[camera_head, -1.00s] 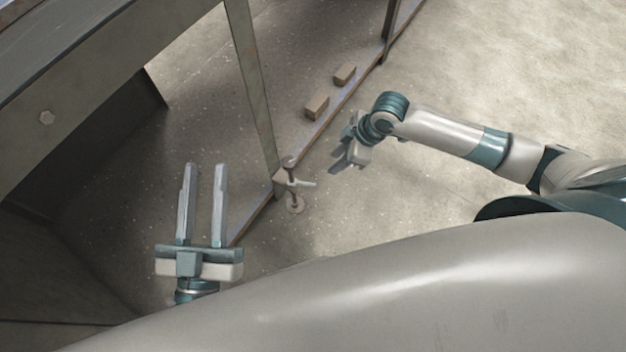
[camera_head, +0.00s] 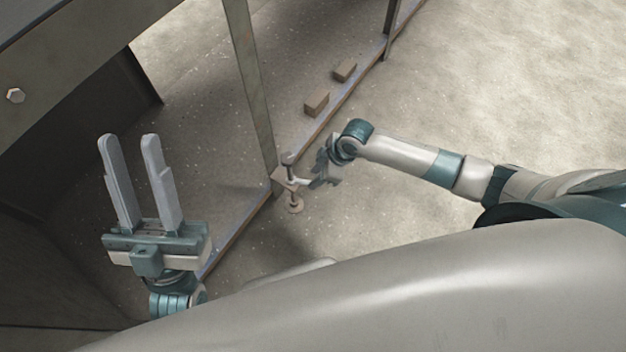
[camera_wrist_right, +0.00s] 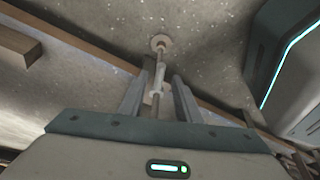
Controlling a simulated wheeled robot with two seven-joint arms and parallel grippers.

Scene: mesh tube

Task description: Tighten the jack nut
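The screw jack (camera_head: 296,207) stands upright on the floor at the lower corner of the metal frame, with a round foot and a pale handle on its nut sticking out to the right. My right gripper (camera_head: 317,180) is at the handle's end. In the right wrist view my right gripper (camera_wrist_right: 161,78) has its fingers apart, and part of the jack (camera_wrist_right: 161,44) appears between and beyond them. I cannot tell whether either finger touches the handle. My left gripper (camera_head: 128,139) is open and empty, left of the jack, fingers pointing up the picture.
The frame's upright post (camera_head: 250,85) rises beside the jack, and its bottom rail (camera_head: 355,85) runs off to the upper right. Two brown blocks (camera_head: 316,103) (camera_head: 344,70) lie along the rail. A dark panel (camera_head: 95,125) is at left. The floor at right (camera_head: 500,80) is clear.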

